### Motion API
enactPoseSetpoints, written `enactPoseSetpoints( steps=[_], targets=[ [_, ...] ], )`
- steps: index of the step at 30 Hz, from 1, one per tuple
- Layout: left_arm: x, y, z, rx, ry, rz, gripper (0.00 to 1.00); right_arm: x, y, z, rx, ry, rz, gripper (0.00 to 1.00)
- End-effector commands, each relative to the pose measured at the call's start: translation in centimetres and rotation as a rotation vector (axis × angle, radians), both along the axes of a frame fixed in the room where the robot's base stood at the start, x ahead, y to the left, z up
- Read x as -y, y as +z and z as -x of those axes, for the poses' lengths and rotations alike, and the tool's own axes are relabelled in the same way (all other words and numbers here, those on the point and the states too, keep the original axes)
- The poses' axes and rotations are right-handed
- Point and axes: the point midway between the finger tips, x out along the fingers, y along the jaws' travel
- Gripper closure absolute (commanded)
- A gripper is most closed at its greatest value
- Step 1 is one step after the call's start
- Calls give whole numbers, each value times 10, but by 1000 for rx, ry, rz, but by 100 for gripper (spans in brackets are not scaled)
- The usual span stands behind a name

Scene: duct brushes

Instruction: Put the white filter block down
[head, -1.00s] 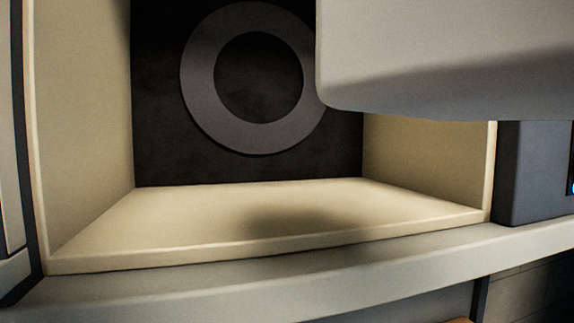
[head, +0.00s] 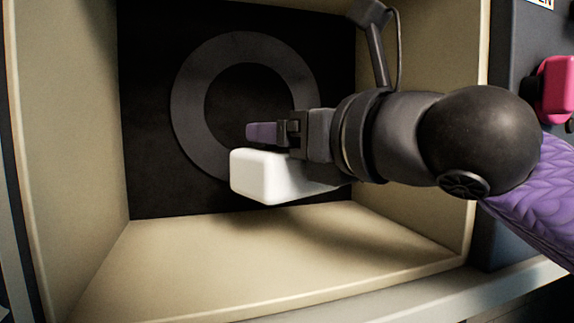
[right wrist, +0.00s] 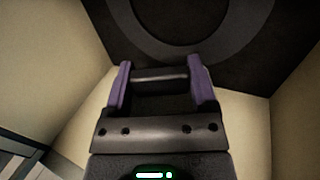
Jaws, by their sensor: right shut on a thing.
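The white filter block (head: 262,176) is a rounded white block in the middle of the head view, inside an open cream compartment (head: 280,265). My right gripper (head: 258,135) reaches in from the right with purple fingers. It is shut on the block, which shows just below the fingers and appears to be above the compartment floor. In the right wrist view, the gripper's two purple fingers (right wrist: 163,85) stand apart; the white of the block cannot be made out there. My left gripper is not in view.
The compartment has a dark back wall with a grey ring (head: 188,110) and cream side walls. Its floor looks bare. A grey ledge (head: 420,302) runs along its front. A pink object (head: 556,88) is on the dark panel at right.

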Motion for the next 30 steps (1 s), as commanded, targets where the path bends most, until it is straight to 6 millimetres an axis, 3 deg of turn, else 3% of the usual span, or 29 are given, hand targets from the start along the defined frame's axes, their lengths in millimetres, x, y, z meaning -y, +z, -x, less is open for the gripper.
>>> enactPoseSetpoints(
  steps=[7,10,20,21,24,30],
  targets=[
    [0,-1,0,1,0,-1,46,1,-41,0,-4,0,0,86],
    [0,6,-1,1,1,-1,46,-1,-46,-3,-3,0,0,86],
    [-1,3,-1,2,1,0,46,-1,-51,-3,-1,-1,-2,86],
    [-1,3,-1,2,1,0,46,-1,-51,-3,-1,-1,-2,21],
    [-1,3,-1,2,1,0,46,-1,-51,-3,-1,-1,-2,0],
    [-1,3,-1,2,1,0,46,-1,-50,-3,-1,-1,-2,0]
  ],
)
